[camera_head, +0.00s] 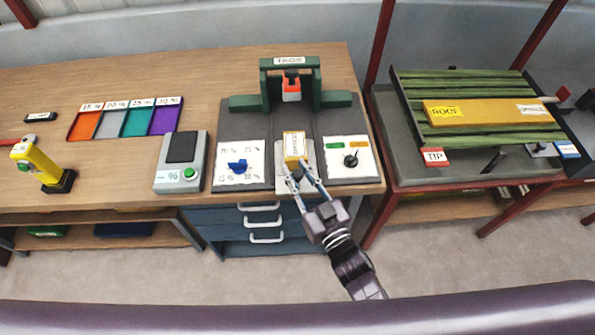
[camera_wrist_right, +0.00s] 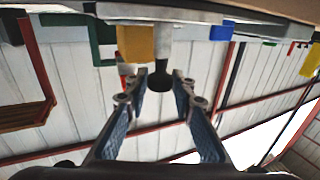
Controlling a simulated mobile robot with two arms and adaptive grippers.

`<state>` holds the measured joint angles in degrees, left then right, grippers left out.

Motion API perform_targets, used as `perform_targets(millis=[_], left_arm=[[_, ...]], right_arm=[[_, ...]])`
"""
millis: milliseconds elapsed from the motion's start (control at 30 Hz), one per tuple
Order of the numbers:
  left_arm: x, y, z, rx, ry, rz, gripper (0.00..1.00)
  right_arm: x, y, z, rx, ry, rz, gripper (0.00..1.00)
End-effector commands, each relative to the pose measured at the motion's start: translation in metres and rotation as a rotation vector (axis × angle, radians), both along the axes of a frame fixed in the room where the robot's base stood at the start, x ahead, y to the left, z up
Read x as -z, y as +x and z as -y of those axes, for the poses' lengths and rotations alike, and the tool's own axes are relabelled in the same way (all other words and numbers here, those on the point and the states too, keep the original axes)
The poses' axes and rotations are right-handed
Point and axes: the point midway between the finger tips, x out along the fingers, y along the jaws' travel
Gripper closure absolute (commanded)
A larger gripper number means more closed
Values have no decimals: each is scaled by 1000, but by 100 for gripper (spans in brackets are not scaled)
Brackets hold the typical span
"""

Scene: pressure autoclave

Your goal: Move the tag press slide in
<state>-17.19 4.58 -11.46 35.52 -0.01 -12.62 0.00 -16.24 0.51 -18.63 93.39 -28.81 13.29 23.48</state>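The tag press (camera_head: 290,64) is a green frame with a white sign on top, standing at the back of a dark base on the bench. Its slide (camera_head: 309,157) is a pale grey plate in the middle channel, toward the bench's front edge. A yellow block with a white label (camera_head: 294,145) is on it. My right gripper (camera_head: 302,187) is at the slide's front end, fingers apart. In the right wrist view, a dark knob (camera_wrist_right: 172,82) shows between the spread fingertips (camera_wrist_right: 160,85); I cannot tell whether they touch it. The left gripper is out of view.
A panel with a blue knob (camera_head: 238,166) lies left of the slide, and one with a black lever (camera_head: 351,160) lies right. A grey box with a green button (camera_head: 180,162) and coloured trays (camera_head: 85,125) are farther left. A rack (camera_head: 470,148) stands right.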

Motion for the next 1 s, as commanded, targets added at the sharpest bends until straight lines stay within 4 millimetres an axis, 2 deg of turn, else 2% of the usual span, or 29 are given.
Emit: perform_targets(millis=[33, 200, 500, 567, 833, 1000], left_arm=[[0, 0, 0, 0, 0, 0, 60], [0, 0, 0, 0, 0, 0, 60], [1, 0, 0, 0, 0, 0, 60], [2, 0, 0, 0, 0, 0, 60], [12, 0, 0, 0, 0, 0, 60], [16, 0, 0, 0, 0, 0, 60]], right_arm=[[0, 0, 0, 0, 0, 0, 85], [0, 0, 0, 0, 0, 0, 100], [0, 3, 0, 0, 0, 1, 100], [0, 9, 0, 0, 0, 2, 100], [1, 61, -2, -1, -1, 5, 100], [1, 80, -3, -1, -2, 1, 100]])
